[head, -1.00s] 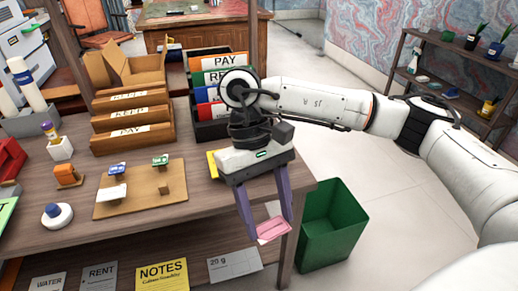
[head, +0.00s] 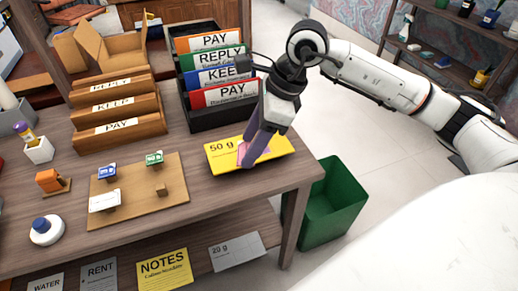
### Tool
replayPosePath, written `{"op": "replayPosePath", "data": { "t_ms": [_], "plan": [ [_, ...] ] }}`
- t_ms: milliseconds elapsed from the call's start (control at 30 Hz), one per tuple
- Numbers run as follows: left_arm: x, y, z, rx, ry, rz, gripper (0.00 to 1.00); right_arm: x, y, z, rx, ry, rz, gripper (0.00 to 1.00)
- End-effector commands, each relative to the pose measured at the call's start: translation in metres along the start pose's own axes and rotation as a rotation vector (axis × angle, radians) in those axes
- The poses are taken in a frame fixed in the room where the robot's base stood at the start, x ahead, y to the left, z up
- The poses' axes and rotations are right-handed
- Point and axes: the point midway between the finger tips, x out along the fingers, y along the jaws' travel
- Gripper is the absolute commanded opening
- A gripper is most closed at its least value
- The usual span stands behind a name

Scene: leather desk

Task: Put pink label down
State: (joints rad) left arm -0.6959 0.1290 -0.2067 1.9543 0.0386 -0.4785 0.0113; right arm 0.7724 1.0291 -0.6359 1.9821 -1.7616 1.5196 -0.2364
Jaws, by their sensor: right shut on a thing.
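The pink label (head: 243,152) is between the fingers of my right gripper (head: 250,160), partly hidden by them. My right gripper is shut on it, low over a yellow pad marked "50 g" (head: 278,147) at the right end of the desk. I cannot tell whether the label touches the pad. My left gripper is not in view.
A black file rack (head: 203,117) with coloured folders stands just behind the yellow pad. A wooden board (head: 140,205) with small stamps lies to the left. A green bin (head: 335,205) stands on the floor beyond the desk's right edge.

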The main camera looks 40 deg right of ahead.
Motion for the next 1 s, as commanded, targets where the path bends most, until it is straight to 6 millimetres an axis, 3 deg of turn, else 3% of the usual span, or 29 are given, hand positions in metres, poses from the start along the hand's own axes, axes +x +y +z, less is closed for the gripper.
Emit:
{"op": "replayPosePath", "data": {
  "t_ms": [300,500,633,900,1000],
  "plan": [
    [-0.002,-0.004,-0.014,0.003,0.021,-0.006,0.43,-0.024,-0.038,0.000,0.712,0.001,-0.296,0.29],
    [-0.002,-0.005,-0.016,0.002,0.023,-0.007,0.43,-0.037,-0.055,-0.004,1.017,0.006,-0.421,0.29],
    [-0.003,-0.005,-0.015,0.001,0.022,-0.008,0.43,-0.035,-0.059,-0.008,1.101,0.011,-0.455,0.29],
    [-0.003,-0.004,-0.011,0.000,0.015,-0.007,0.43,0.008,-0.059,-0.028,1.116,0.014,-0.460,0.29],
    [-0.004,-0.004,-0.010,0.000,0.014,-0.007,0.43,0.016,-0.060,-0.031,1.115,0.012,-0.460,0.29]
  ]
}}
